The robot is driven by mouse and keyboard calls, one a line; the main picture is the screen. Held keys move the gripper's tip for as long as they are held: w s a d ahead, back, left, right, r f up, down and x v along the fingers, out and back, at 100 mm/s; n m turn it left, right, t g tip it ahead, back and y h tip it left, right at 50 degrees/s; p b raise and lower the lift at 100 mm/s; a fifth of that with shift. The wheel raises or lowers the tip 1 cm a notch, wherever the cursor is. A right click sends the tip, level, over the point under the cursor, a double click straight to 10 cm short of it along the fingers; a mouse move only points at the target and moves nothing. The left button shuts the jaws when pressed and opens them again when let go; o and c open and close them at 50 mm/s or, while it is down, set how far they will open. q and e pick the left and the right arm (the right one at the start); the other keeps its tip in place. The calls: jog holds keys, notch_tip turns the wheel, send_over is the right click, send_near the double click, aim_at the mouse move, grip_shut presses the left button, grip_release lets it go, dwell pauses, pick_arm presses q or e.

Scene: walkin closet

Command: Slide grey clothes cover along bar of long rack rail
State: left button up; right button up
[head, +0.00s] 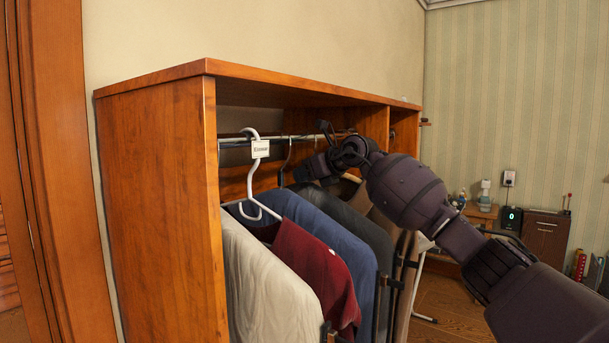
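The rack rail (232,140) is a metal bar running under the top of a wooden wardrobe. A dark grey clothes cover (362,228) hangs from it, between a blue cover (318,232) and a brown one (408,245). My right gripper (318,152) is at the rail, just above the dark grey cover's top. Its fingers are dark and partly overlap the hangers and bar, so I cannot tell whether they touch or grip a hanger. My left gripper is out of view.
A pale beige cover (262,285) and a maroon garment (312,268) hang nearer the left panel (160,200). A white hanger (252,185) with a label hangs in front. A wooden divider (404,132) bounds the bay at right. A low cabinet (545,236) stands farther right.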

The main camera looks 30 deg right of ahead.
jog(key=shift+d+r, duration=0.1)
jog(key=shift+r, duration=0.1)
grip_shut()
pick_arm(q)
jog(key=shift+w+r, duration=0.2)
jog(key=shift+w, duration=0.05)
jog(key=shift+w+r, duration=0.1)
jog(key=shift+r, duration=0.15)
pick_arm(e)
jog(key=shift+r, duration=0.2)
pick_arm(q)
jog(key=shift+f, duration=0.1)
pick_arm(e)
jog(key=shift+w, duration=0.1)
jog(key=shift+d, duration=0.15)
jog(key=shift+w+d, duration=0.2)
jog(key=shift+d, duration=0.3)
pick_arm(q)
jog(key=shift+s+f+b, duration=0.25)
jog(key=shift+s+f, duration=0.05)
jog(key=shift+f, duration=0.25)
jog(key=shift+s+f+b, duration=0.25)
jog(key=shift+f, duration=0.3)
pick_arm(e)
jog(key=w+d, duration=0.3)
jog(key=d, duration=0.4)
